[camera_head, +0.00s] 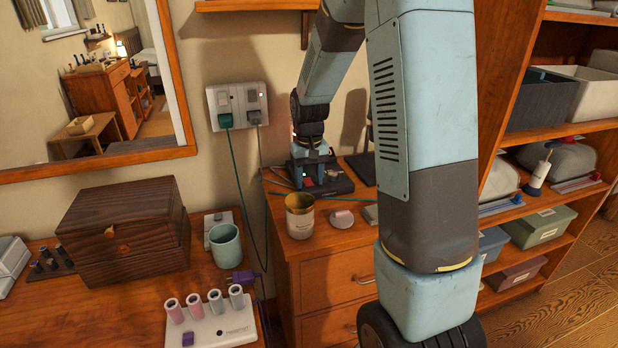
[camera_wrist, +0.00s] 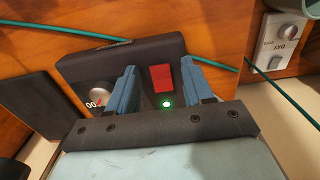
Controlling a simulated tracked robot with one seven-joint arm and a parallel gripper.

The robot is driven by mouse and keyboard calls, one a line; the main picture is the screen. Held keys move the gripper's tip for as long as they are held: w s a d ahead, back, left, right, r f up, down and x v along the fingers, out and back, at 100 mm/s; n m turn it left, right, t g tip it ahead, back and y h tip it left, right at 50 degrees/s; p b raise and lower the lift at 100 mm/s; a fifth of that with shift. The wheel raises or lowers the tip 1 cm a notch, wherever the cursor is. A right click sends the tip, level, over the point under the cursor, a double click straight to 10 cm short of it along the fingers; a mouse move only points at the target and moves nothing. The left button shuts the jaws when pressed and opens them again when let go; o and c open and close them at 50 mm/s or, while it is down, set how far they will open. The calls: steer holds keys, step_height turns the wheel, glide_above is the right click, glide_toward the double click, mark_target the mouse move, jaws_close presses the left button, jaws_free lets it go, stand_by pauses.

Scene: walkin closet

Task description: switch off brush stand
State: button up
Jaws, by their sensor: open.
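My gripper (camera_wrist: 158,66) is open, with one blue finger on each side of the red switch; I cannot tell whether either touches the face. In the head view my gripper (camera_head: 311,176) is over the dark base (camera_head: 341,184) on the wooden cabinet. Most of the switch face is hidden there by my gripper.
A gold-rimmed cup (camera_head: 299,216) and a pale round item (camera_head: 341,219) stand in front. A teal cord (camera_wrist: 60,28) crosses behind the stand in the wrist view. A white dial unit (camera_wrist: 283,38) is at right. A wooden box (camera_head: 125,232) and teal mug (camera_head: 226,247) stand left.

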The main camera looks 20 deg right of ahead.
steer(key=shift+c, duration=0.3)
jaws_close()
steer(key=shift+w, duration=0.1)
steer(key=shift+w+r+g, duration=0.1)
steer(key=shift+w+g, duration=0.05)
steer(key=shift+g, duration=0.6)
steer(key=shift+w+r+g, duration=0.1)
steer(key=shift+w+g, duration=0.05)
steer(key=shift+g, duration=0.6)
steer(key=shift+o, duration=0.3)
jaws_free()
